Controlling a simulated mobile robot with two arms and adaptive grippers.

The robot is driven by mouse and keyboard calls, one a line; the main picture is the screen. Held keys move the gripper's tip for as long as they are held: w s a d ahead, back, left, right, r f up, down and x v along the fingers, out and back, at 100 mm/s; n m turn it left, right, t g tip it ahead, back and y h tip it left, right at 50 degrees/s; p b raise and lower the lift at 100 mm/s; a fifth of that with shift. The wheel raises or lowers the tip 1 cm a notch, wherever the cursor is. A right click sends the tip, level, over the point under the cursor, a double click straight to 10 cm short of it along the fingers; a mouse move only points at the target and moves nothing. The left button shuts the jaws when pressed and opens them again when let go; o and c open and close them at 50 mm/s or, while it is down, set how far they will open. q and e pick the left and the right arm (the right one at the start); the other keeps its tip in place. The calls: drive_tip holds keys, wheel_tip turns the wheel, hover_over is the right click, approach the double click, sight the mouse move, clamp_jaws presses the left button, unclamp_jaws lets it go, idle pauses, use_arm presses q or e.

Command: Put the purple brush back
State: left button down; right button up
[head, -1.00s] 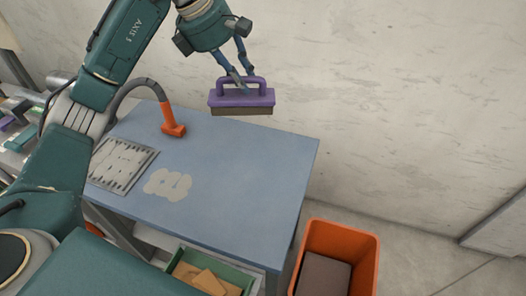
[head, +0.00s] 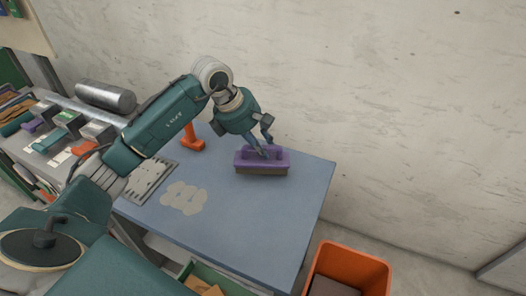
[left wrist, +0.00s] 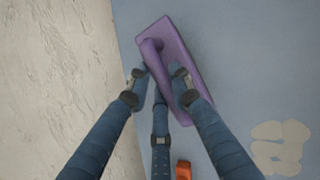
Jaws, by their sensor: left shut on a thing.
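The purple brush (head: 250,165) has a purple block, a loop handle and a brown bristle underside. My left gripper (head: 266,153) is shut on its handle from above. The brush is level at the back of the blue table (head: 262,215), near the wall. I cannot tell whether its bristles touch the tabletop. In the left wrist view the brush (left wrist: 186,55) lies slantwise over the blue surface, with the gripper fingers (left wrist: 160,80) around the handle. My right gripper is not in view.
An orange hammer-like tool (head: 190,138) and a slotted grey plate (head: 152,180) are left of the brush. A pale patch (head: 184,197) marks the tabletop. An orange bin (head: 350,262) stands at the right, a green drawer (head: 192,272) in front. A cluttered rack (head: 75,130) is at the left.

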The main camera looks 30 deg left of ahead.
use_arm(q)
wheel_tip(320, 180, down, 2)
drive_tip(key=shift+d+f, duration=0.1)
drive_tip(key=shift+f, duration=0.35)
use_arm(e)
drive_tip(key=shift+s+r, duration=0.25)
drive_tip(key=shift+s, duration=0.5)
use_arm(q)
drive_tip(key=shift+f, duration=0.2)
drive_tip(key=c, duration=1.5)
unclamp_jaws()
drive_tip(key=shift+c, duration=0.2)
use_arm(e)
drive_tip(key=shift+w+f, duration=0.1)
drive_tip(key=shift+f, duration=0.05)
use_arm(q)
drive_tip(key=shift+r, duration=0.1)
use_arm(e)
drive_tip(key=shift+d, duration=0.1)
